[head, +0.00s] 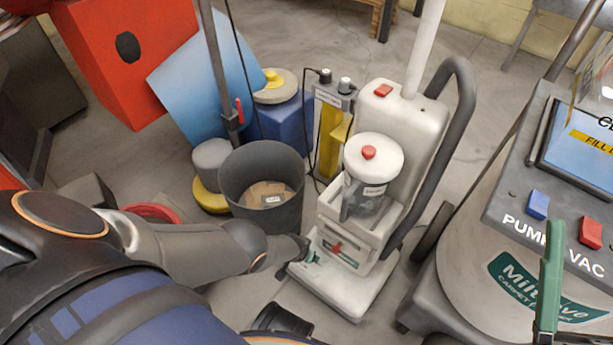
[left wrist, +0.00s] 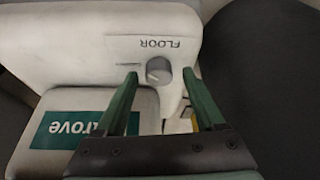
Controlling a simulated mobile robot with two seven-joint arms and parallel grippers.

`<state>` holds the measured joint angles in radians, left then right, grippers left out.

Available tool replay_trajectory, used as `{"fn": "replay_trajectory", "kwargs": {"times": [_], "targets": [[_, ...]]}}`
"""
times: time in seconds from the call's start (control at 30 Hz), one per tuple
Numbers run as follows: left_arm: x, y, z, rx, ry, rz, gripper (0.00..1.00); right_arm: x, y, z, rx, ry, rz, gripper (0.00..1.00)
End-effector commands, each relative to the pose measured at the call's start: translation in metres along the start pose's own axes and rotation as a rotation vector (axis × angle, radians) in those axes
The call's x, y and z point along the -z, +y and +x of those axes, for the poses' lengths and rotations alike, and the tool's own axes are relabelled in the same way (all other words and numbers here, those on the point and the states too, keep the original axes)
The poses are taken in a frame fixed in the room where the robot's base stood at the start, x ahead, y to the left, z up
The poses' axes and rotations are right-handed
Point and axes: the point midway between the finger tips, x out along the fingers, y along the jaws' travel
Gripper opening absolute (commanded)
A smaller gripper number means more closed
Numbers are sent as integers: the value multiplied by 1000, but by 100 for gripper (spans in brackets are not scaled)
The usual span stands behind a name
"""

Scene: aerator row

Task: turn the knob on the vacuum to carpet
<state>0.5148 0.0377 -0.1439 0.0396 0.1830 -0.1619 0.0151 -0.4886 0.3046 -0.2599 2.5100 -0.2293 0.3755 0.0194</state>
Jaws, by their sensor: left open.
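The white upright vacuum (head: 386,205) stands in the middle of the head view. Its small round grey knob (left wrist: 159,71) shows in the left wrist view, on a white face with the word FLOOR (left wrist: 159,43) upside down above it. I see no carpet label. My left gripper (left wrist: 160,75) is open, its two green fingers on either side of the knob; I cannot tell if either touches it. In the head view the left gripper (head: 306,250) is at the vacuum's low left side, mostly hidden. A green finger, apparently of my right gripper (head: 549,280), shows at lower right.
A grey bin (head: 262,170) stands left of the vacuum, close behind my left arm. A large carpet machine (head: 490,240) with blue and red switches stands close on the right. A yellow and grey machine (head: 330,125) is behind.

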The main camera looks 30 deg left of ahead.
Motion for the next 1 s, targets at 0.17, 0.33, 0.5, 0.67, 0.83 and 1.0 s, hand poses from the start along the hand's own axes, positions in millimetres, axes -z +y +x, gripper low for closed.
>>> {"fn": "replay_trajectory", "kwargs": {"times": [0.17,0.33,0.5,0.67,0.83,1.0], "targets": [[1,1,-6,-1,0,0,71,5,2,4,-1,1,2,71],[2,1,-24,-1,0,0,71,21,11,18,-9,12,17,71],[3,1,-46,-1,1,0,71,40,22,34,-13,26,23,71],[2,0,-66,-1,-1,0,71,58,31,49,-12,40,12,71],[3,0,-87,-1,0,-1,71,76,41,64,-9,51,-38,71],[2,0,-108,0,-2,-1,71,93,53,80,-27,56,-78,71]]}}
